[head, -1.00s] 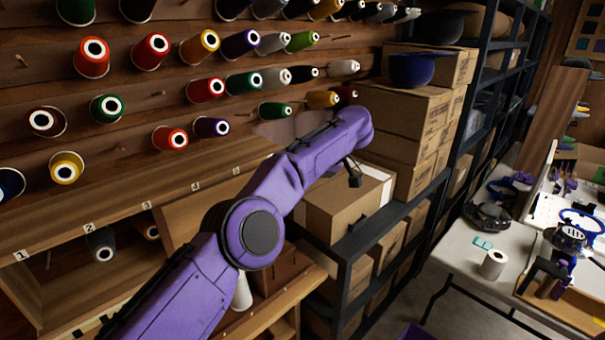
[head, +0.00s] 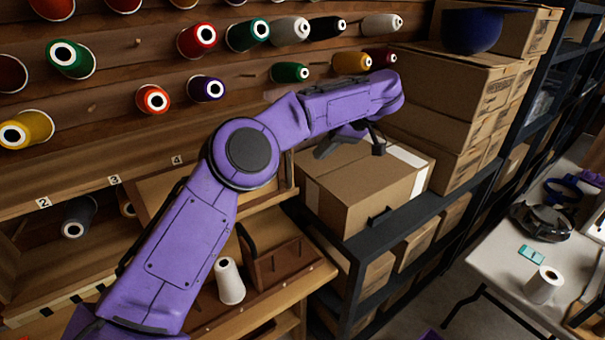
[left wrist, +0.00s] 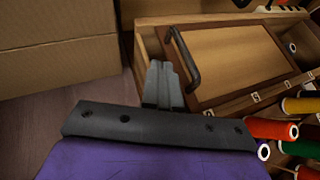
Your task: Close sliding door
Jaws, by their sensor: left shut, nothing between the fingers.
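The sliding door is a wooden panel (left wrist: 225,50) with a dark bar handle (left wrist: 184,58) at its left end in the left wrist view. In the head view, part of a pale wooden panel (head: 158,188) shows on the numbered cabinet below the thread wall; my left arm hides much of it, including the handle. My left gripper (head: 322,151) is shut and empty, in front of the cabinet's right end. In the left wrist view, its fingers (left wrist: 160,75) are together, just left of the handle, apparently not gripping it. My right gripper is not in view.
A cardboard box (head: 365,185) on a black shelf (head: 395,232) stands close by the left gripper. Thread spools (head: 203,40) stick out from the wall above. A white spool (head: 230,282) stands on the lower ledge. A white table (head: 500,255) is at right.

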